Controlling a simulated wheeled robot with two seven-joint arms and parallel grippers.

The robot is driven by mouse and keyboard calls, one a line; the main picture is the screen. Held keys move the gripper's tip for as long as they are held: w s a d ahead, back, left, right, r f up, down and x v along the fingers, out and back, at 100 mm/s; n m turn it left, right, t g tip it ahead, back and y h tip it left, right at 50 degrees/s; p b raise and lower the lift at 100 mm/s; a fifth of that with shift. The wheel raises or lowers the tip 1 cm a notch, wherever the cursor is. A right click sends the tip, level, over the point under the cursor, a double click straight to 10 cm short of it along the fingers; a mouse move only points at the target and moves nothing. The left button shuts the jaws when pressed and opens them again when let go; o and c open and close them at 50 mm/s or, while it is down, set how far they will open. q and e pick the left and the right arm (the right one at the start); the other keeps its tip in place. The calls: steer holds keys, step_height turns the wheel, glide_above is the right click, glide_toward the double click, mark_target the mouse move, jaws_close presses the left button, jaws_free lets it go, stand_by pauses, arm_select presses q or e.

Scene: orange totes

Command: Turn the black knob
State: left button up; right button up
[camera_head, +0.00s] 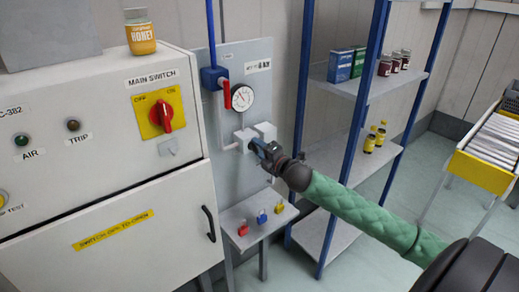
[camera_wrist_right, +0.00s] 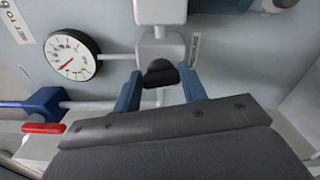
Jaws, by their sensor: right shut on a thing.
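The black knob (camera_wrist_right: 160,73) sits on a light grey block (camera_wrist_right: 160,48) on the wall panel, and shows between the two blue fingers of my right gripper (camera_wrist_right: 161,84) in the right wrist view. The right gripper is shut on the knob. In the head view my right gripper (camera_head: 256,147) is at the white blocks below the gauge, and it hides the knob there. My left gripper is in neither view.
A round gauge (camera_head: 242,97) and a red lever (camera_head: 226,94) are above the gripper. The cabinet (camera_head: 110,215) with a red main switch (camera_head: 162,115) is at left. A small shelf (camera_head: 268,228) with coloured padlocks is below; a blue-post rack (camera_head: 350,88) is at right.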

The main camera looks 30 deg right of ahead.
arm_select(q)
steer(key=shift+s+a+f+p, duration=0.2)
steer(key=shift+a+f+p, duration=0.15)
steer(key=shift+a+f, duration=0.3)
arm_select(e)
steer(key=m, duration=0.7)
steer(key=shift+f, duration=0.2)
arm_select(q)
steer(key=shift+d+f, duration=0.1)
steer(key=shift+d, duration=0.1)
arm_select(e)
steer(key=shift+m, duration=0.3)
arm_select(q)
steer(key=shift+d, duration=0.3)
